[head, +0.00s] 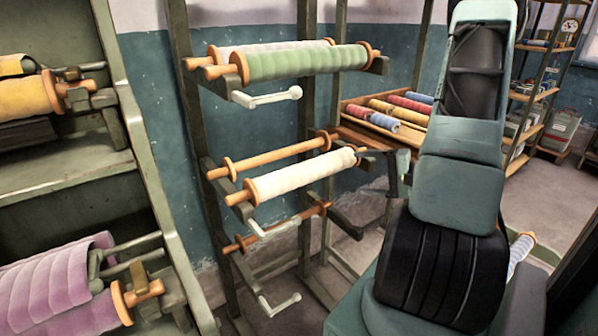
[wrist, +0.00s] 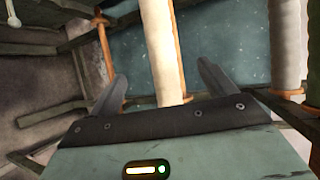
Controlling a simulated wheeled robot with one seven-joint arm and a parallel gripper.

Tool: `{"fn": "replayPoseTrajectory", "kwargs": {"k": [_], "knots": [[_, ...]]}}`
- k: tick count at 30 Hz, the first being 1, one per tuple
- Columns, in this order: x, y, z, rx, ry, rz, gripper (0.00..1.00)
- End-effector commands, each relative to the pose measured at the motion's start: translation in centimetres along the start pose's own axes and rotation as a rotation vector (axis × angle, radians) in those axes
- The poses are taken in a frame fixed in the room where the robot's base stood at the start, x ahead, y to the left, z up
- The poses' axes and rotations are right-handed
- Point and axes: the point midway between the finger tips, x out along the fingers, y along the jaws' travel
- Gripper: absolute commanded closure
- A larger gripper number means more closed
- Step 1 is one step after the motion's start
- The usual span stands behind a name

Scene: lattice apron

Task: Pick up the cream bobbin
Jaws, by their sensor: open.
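The cream bobbin (head: 300,175) is a long cream roll with orange end flanges. It lies across the middle level of the rack, in front of a bare orange spindle (head: 280,155). My gripper (head: 390,162) is just beyond its right end in the head view, partly hidden by my arm. In the wrist view, my gripper (wrist: 162,68) is open, with its two fingers apart. A cream roll (wrist: 161,40), seemingly this bobbin, runs through the gap between them. Its near end is hidden behind the gripper body, and I cannot tell whether the fingers touch it.
A green roll (head: 305,63) and a whitish roll lie on the level above. Another orange spindle (head: 275,230) sits below. Rack posts and bracket arms stand close by. A tray of coloured bobbins (head: 345,104) is behind; yellow and mauve rolls (head: 60,285) fill the left shelves.

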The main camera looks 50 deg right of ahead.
Motion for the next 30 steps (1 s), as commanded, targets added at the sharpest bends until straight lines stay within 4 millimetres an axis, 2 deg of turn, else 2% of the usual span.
{"fn": "replayPoseTrajectory", "kwargs": {"k": [2, 5, 18, 26, 30], "knots": [[-0.1, 0.1, 0.1, 0.022, -0.005, -0.014, 0.17], [1.2, 0.0, 0.2, 0.027, -0.010, -0.018, 0.17], [9.9, -0.1, 0.3, 0.025, -0.008, -0.015, 0.17], [12.0, -0.1, 0.2, 0.023, -0.006, -0.014, 0.17], [13.8, 0.1, 0.3, 0.025, -0.008, -0.015, 0.17]]}}
